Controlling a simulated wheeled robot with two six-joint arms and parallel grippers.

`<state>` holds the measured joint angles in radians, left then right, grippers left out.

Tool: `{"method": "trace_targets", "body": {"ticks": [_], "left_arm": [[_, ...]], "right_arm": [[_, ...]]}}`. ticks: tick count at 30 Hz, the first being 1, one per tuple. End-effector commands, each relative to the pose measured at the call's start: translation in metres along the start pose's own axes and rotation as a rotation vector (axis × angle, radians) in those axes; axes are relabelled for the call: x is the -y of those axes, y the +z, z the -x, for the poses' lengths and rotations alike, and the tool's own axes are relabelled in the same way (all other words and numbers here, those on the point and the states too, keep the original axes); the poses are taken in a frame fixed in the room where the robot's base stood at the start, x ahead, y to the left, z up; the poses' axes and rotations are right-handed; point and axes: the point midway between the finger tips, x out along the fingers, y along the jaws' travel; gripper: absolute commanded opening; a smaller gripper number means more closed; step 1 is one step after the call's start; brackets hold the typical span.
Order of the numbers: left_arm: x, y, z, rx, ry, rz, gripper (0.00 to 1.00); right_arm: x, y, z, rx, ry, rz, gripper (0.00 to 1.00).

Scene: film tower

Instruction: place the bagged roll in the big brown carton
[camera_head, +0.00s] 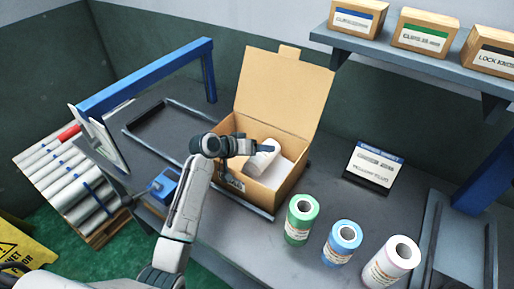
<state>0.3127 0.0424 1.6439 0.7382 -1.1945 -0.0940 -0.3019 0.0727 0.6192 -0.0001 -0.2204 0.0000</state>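The big brown carton (290,82) stands open on the grey bench with its tall back flap raised. A white roll (262,160), which looks like the bagged roll, is tilted inside the carton's opening. My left gripper (268,149) reaches in from the left over the carton, and its dark fingers lie across the upper part of the roll. The view does not show whether the fingers are closed on it or whether the roll rests on anything. A pale flat surface shows in the carton right of the roll. My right gripper is not in view.
Green (301,220), blue (342,243) and white (391,262) rolls stand in front of the carton. A labelled sign (374,168) stands to its right. A blue device (163,186) sits on the left. A shelf (400,55) with small boxes overhangs the back right.

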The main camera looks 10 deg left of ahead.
Motion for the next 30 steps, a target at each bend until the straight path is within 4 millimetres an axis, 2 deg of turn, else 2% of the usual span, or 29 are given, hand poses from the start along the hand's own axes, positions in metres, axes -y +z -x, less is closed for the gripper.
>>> {"method": "trace_targets", "body": {"ticks": [10, 14, 17, 24, 30], "left_arm": [[-0.001, -0.002, 0.001, -0.001, 0.001, 0.000, 0.82], [-0.009, -0.011, 0.008, -0.004, 0.001, -0.002, 0.82], [-0.004, -0.007, 0.024, -0.003, -0.003, -0.004, 0.82], [-0.003, -0.007, 0.080, -0.003, -0.005, -0.006, 0.82], [-0.005, -0.008, 0.112, -0.002, -0.002, -0.003, 0.82]], "right_arm": [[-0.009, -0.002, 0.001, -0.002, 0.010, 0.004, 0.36], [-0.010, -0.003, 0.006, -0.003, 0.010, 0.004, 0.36], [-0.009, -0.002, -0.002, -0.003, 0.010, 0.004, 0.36], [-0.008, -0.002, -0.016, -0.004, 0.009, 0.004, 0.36], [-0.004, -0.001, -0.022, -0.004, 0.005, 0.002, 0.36]]}}
